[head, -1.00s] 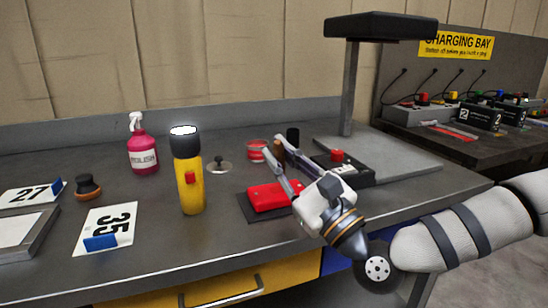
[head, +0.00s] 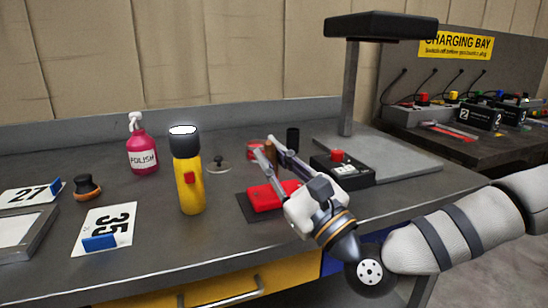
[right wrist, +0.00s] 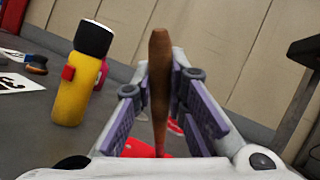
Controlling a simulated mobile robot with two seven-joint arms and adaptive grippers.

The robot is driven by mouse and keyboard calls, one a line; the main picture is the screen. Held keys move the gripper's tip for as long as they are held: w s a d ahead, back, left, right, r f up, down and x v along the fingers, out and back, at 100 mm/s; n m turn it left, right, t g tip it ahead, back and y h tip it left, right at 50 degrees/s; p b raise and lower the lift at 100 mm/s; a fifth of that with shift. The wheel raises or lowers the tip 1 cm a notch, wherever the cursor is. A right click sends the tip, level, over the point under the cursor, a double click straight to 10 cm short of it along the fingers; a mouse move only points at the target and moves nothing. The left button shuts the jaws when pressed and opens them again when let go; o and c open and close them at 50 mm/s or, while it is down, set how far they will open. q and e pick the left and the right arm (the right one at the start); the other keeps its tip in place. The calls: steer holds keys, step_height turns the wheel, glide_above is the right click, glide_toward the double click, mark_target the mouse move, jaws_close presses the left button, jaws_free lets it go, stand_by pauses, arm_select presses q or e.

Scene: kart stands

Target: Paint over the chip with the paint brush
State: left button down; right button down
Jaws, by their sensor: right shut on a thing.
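My right gripper (head: 264,146) is shut on the paint brush, whose brown wooden handle (right wrist: 159,85) stands upright between the finger pads in the right wrist view. The bristles are hidden. The red part (head: 264,196) lies on a dark mat (head: 247,208) on the bench, just below and in front of the fingers, partly covered by the gripper. I cannot make out the chip on it. A small red tin (head: 254,151) stands behind the fingers, partly hidden by them. My left gripper is not in view.
A yellow flashlight (head: 190,185) stands left of the red part, with a pink polish bottle (head: 142,150) behind it. A black box with a red button (head: 341,172) and a lamp post (head: 348,95) stand to the right. Number cards (head: 108,225) lie at the left.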

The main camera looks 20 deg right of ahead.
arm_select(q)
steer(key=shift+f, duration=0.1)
arm_select(e)
steer(key=shift+a, duration=0.7)
